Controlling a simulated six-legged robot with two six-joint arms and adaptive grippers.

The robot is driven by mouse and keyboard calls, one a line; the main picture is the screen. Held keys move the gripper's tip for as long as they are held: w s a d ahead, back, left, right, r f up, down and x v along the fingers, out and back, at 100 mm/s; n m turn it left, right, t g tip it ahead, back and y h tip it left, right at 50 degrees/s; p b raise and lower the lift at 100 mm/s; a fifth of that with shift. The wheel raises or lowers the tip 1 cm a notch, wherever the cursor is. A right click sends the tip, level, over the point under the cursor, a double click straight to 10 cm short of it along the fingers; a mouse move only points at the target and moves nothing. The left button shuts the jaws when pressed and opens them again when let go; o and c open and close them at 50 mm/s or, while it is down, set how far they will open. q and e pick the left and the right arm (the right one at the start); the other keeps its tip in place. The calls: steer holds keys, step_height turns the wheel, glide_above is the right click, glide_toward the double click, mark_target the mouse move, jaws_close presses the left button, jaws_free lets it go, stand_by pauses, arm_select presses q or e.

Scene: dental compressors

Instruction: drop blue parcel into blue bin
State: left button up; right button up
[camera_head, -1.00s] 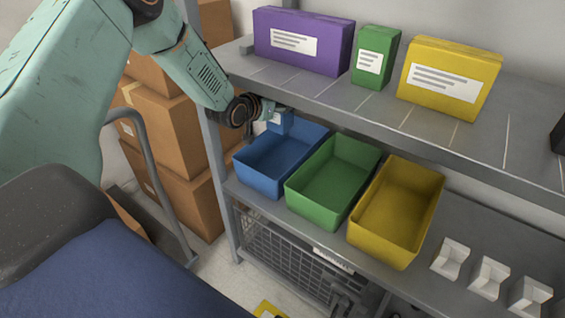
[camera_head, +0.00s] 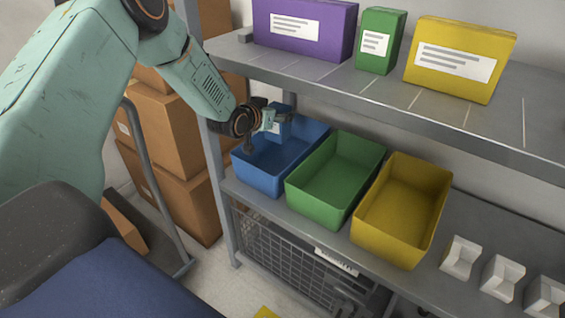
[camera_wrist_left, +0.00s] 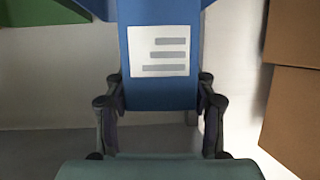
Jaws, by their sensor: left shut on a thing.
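The blue parcel (camera_wrist_left: 160,85), with a white label, is between the two fingers of my left gripper (camera_wrist_left: 160,105) in the left wrist view. In the head view my left gripper (camera_head: 268,127) is shut on the parcel (camera_head: 284,127), over the back left part of the blue bin (camera_head: 262,180). The bin stands open on the lower shelf, at the left of the row. The gripper and parcel hide part of its inside. My right gripper does not show.
A green bin (camera_head: 320,196) and a yellow bin (camera_head: 385,232) stand right of the blue bin. The upper shelf (camera_head: 395,105) holds purple (camera_head: 335,38), green (camera_head: 389,62) and yellow (camera_head: 440,83) parcels. A shelf post (camera_head: 214,165) and brown boxes (camera_head: 180,190) stand at left.

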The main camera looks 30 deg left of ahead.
arm_select(q)
steer(key=o, duration=1.3)
steer(key=shift+o, duration=0.2)
steer(key=shift+f, duration=0.1)
steer(key=v, duration=1.2)
steer(key=shift+d, duration=0.1)
